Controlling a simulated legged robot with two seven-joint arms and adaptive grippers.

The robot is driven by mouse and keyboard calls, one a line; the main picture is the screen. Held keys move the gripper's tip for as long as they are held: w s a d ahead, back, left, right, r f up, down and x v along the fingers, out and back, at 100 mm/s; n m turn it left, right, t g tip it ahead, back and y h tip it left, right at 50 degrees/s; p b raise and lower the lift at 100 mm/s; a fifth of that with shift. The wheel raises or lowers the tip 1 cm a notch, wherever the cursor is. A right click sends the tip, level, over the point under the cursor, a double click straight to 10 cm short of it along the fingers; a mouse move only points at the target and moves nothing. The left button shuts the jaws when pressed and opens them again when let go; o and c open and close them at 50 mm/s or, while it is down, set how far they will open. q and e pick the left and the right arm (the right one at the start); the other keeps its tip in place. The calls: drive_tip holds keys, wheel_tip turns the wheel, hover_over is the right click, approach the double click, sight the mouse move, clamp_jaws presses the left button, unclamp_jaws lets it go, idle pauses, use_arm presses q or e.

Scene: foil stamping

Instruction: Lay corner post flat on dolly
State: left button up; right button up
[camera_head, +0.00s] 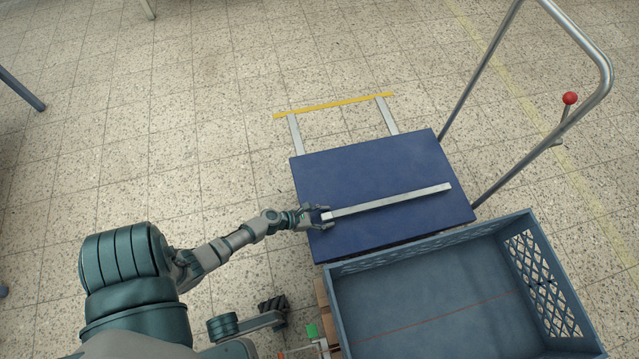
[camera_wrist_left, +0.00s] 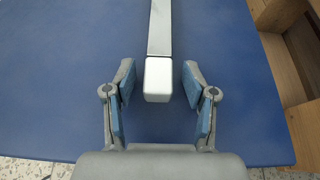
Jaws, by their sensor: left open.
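The corner post (camera_head: 392,201) is a long, pale metal bar lying flat on the blue dolly deck (camera_head: 365,165) in the head view. In the left wrist view, the near end of the corner post (camera_wrist_left: 158,78) lies between the fingers, with a gap on each side. My left gripper (camera_head: 325,216) is open around that near end and does not touch it. The fingers of my left gripper (camera_wrist_left: 160,85) show spread in the wrist view.
A blue-grey crate (camera_head: 430,300) stands beside the dolly at the lower right. The dolly's metal push handle (camera_head: 600,90) with a red knob (camera_head: 569,98) rises at the right. A yellow bar (camera_head: 335,105) on two metal strips lies beyond the deck.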

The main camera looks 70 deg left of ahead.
use_arm(q)
drive_tip(key=v, duration=1.1)
drive_tip(key=shift+s, duration=0.25)
drive_tip(key=shift+r, duration=0.1)
drive_tip(key=shift+a, duration=0.1)
